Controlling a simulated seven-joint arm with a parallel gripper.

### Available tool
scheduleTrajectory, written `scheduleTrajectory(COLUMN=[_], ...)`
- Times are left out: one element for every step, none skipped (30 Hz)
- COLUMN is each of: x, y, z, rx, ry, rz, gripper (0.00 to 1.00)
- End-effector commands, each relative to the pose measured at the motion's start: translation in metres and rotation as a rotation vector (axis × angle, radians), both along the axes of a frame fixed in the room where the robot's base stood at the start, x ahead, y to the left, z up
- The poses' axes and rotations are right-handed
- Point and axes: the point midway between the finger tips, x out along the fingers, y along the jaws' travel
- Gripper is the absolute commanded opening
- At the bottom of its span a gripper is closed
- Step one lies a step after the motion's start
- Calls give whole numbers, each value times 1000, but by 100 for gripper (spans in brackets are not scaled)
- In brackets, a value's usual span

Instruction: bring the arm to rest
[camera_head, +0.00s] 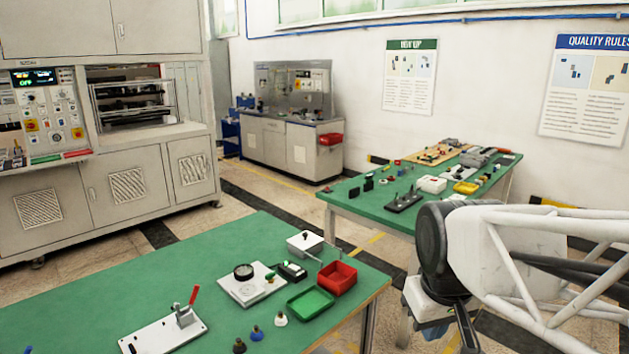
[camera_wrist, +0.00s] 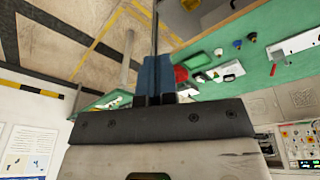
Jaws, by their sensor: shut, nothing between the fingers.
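My arm comes in from the right edge of the head view, with its white links and dark joint standing in front of the farther green table (camera_head: 345,200). The gripper's fingers lie low in that view and are mostly cut off or hidden there. In the wrist view my gripper (camera_wrist: 155,75) shows its blue fingers together, shut, with nothing held between them. The fingers point over the floor, beside the edge of a green table.
The near green table (camera_head: 110,285) bears a red bin (camera_head: 337,278), a green tray (camera_head: 310,303), a white plate with a dial (camera_head: 252,284) and a red-handled clamp (camera_head: 184,312). A grey machine cabinet (camera_head: 120,200) stands at the left. Tiled floor lies between.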

Motion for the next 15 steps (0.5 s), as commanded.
scheduleTrajectory(x=[-13, -19, -27, -33, -37, -43, -47, -51, -54, -56, -58, -60, -61, -61, -62], y=[-2, -3, -4, -5, -5, -6, -7, -7, -8, -8, -8, -8, -8, -8, -8], z=[-4, -7, -10, -13, -15, -18, -20, -21, -23, -24, -25, -27, -27, -28, -28], rx=[7, 11, 17, 20, 25, 29, 32, 35, 37, 39, 40, 42, 43, 43, 44], ry=[-7, -10, -13, -15, -18, -21, -22, -24, -26, -27, -27, -27, -28, -28, -28], rz=[-35, -56, -84, -104, -121, -143, -157, -170, -183, -192, -199, -206, -209, -211, -213], gripper=[0, 0, 0, 0, 0, 0, 0, 0, 0, 0, 0, 0, 0, 0, 0])
